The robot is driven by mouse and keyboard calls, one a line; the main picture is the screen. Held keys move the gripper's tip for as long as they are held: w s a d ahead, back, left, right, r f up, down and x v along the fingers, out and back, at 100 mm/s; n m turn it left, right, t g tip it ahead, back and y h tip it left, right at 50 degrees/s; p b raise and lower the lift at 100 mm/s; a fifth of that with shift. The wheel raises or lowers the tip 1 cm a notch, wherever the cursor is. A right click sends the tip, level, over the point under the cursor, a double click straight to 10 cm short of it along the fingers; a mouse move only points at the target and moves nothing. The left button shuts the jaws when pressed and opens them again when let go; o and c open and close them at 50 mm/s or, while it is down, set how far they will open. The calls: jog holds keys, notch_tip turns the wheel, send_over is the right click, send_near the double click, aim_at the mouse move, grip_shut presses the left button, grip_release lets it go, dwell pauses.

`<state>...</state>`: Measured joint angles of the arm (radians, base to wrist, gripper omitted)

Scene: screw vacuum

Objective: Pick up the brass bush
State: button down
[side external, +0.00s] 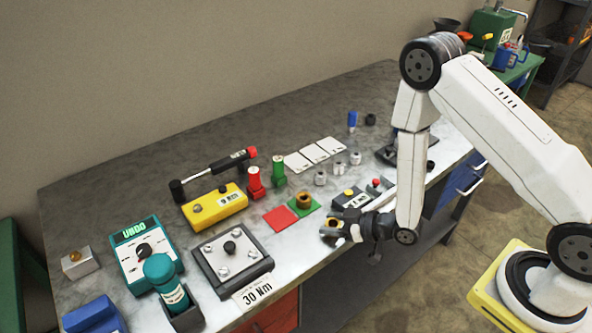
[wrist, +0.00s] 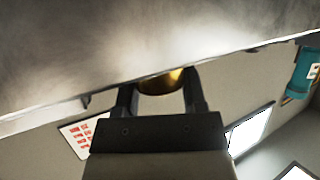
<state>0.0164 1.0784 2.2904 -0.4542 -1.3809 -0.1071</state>
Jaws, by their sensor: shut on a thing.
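My gripper (side external: 336,230) is at the front edge of the bench, just right of the red and green squares. In the wrist view my gripper (wrist: 160,92) has its two fingers closed on the brass bush (wrist: 162,82), a shiny gold round piece. Its far side is hidden by the bench surface. In the side view the brass bush (side external: 333,224) shows small between the fingers. A separate brownish ring (side external: 303,199) stands on the green square (side external: 310,208).
A red square (side external: 281,218) lies left of the green one. A small box with a yellow button (side external: 349,194) stands close behind my gripper. A torque plate (side external: 232,255) and yellow box (side external: 214,206) are further left. Open air lies in front of the bench edge.

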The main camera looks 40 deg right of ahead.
jog(key=shift+r, duration=0.2)
notch_tip(320, 180, up, 10)
jog(key=shift+f, duration=0.2)
dwell(0.8)
jog(key=shift+w, duration=0.1)
dwell(0.6)
jog(key=w+d+r+m+t+h, duration=0.2)
jog(key=w+d+r+m+h, duration=0.25)
jog(key=d+r+h, duration=0.2)
jog(key=s+a+f+n+g+y, duration=0.1)
jog(key=s+a+f+n+y, duration=0.3)
jog(key=a+f+y, duration=0.2)
jog(key=shift+s+a+f+g+y, duration=0.25)
jog(key=shift+s+g+y, duration=0.1)
jog(key=shift+g, duration=0.05)
dwell(0.6)
jog(key=shift+f+n, duration=0.1)
jog(key=shift+n, duration=0.15)
jog(key=shift+f, duration=2.8)
